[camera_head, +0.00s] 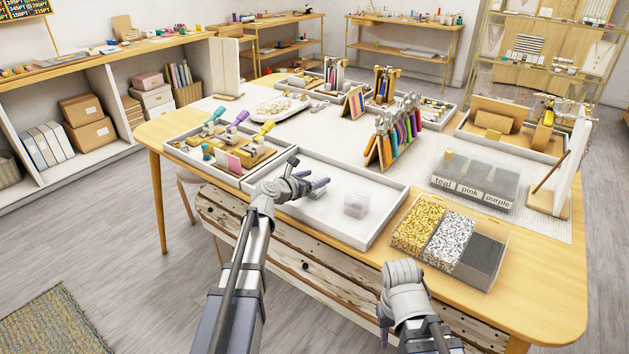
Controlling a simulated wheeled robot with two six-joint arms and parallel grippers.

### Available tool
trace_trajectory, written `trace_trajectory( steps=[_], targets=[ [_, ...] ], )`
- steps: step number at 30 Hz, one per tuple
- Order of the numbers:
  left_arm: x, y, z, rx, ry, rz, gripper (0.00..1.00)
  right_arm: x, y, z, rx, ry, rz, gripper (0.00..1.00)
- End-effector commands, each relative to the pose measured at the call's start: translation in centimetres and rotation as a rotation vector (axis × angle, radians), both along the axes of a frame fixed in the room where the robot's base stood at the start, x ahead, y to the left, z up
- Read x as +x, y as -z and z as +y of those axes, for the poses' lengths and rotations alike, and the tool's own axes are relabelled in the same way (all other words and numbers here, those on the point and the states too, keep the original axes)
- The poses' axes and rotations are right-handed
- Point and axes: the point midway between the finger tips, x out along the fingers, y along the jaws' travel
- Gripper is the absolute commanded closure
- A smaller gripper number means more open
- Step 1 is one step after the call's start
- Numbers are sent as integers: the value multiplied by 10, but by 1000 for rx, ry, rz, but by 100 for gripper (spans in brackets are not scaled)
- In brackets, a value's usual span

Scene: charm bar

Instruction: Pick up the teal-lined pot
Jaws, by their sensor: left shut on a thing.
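I cannot make out the teal-lined pot for certain. Small teal pieces (206,151) show in the left tray (263,179), too small to tell what they are. My left gripper (308,184) is above the left part of the white middle tray (376,232). It is shut on a small purplish thing (320,184), partly hidden by the gripper. A small clear pinkish box (356,204) sits in that tray, right of the gripper.
A clear box of gold, silver and dark beads (446,240) stands at the front right. Behind it is a lidded box labelled teal, pink, purple (470,185). Upright coloured tools (398,135) stand behind the middle tray. The left tray holds teal-, purple- and yellow-handled tools (237,118).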

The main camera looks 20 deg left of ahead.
Motion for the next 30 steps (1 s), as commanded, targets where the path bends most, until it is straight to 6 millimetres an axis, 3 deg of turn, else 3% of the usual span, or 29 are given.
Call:
trace_trajectory(
  steps=[8, 21, 30],
  targets=[
    [0, -29, 0, 0, 0, 0, 82, 0, -29, 0, 0, 0, 0, 60],
    [0, -92, 0, 0, 0, 0, 82, 0, -92, 0, 0, 1, 0, 60],
    [0, -98, 0, 0, 0, 0, 82, 0, -98, 0, 0, 1, 0, 60]
  ],
)
